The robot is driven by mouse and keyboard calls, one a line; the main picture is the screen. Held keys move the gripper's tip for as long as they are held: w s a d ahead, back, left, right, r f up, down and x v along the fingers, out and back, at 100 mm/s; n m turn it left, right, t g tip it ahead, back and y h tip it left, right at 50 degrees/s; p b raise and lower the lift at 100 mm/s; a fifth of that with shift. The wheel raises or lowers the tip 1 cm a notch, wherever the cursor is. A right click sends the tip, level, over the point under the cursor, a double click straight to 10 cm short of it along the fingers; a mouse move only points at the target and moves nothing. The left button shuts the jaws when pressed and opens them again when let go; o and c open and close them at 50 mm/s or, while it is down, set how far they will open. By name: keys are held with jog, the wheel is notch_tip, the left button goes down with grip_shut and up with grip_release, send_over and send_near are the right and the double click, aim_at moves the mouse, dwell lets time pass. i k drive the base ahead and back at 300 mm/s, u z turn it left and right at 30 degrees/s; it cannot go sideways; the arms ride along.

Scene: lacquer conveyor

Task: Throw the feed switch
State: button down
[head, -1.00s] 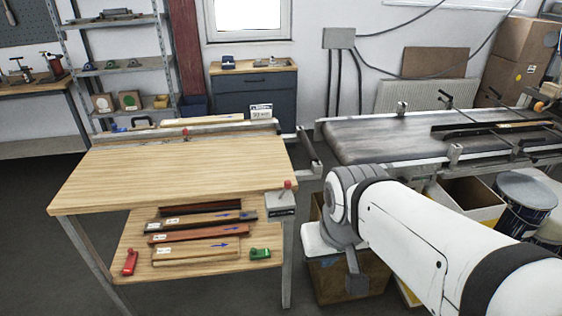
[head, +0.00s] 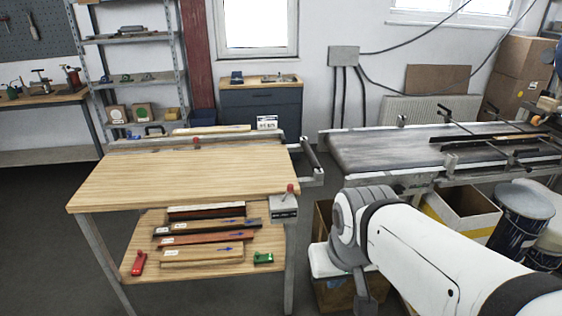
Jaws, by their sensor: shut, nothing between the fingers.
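The feed switch (head: 284,208) is a small light grey box with a short upright lever and a red knob. In the head view it sits at the front right corner of the wooden table. A dark label strip runs along its front. My arm comes in from the lower right, and its bent grey joint is to the right of the switch. My gripper (head: 365,303) appears as a small dark grey end hanging below that joint, to the right of and below the switch, apart from it. It looks shut and empty; its tips are not clearly shown.
The table (head: 180,180) has a clear top; its lower shelf (head: 190,270) holds several wooden strips and a red and a green clamp-like piece. The conveyor (head: 390,150) runs behind my arm. Boxes (head: 465,220) and paint tins (head: 522,215) stand at right.

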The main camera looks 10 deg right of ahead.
aim_at(290, 187)
jog(key=z, duration=0.25)
jog(key=i, duration=1.15)
jog(key=u, duration=0.25)
